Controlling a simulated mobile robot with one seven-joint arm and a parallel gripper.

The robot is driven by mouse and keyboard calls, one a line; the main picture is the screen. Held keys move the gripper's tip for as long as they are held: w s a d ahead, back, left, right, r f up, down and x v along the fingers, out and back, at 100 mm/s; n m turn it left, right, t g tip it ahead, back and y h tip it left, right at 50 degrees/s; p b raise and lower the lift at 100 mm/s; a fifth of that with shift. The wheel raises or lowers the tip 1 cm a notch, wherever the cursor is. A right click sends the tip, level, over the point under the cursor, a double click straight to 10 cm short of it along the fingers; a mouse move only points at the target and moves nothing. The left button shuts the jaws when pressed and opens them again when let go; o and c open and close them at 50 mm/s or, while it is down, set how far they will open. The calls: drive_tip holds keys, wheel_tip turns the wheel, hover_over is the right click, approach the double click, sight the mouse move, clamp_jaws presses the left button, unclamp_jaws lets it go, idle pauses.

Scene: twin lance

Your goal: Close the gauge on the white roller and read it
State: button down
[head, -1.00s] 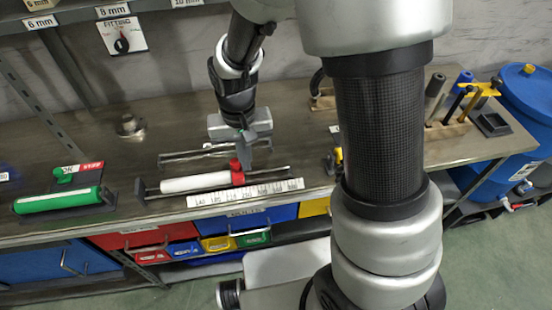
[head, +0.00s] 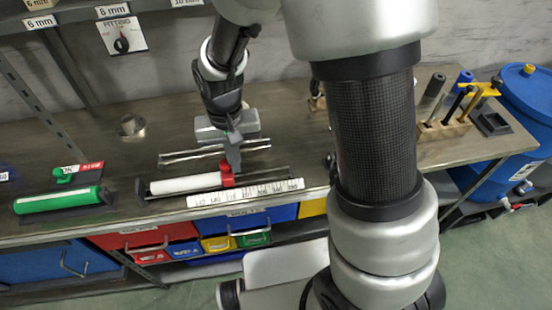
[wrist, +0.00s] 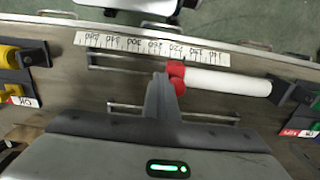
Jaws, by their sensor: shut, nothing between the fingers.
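The white roller (head: 185,184) lies along the gauge near the front edge of the bench, with its left end at a dark end stop (head: 141,190). The red slider (head: 227,174) of the gauge is at the roller's right end, and they appear to touch in the wrist view (wrist: 176,78). A white number scale (head: 247,192) runs along the front of the gauge; the wrist view shows it upside down (wrist: 150,48). My gripper (head: 233,165) is shut and empty, pointing down. Its fingertips (wrist: 158,82) are right beside the red slider, on the side away from the roller.
A metal ring (head: 131,125) stands at the back left. A wooden tool rack (head: 443,128) stands at the right. Drawers (head: 133,240) sit below the bench edge.

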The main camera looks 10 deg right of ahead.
drive_tip(key=shift+a, duration=0.4)
drive_tip(key=shift+a, duration=1)
drive_tip(key=shift+d, duration=0.1)
drive_tip(key=shift+d, duration=0.95)
wheel_tip(320, 180, up, 8)
drive_tip(key=p, duration=0.5)
drive_tip(key=shift+p, duration=0.4)
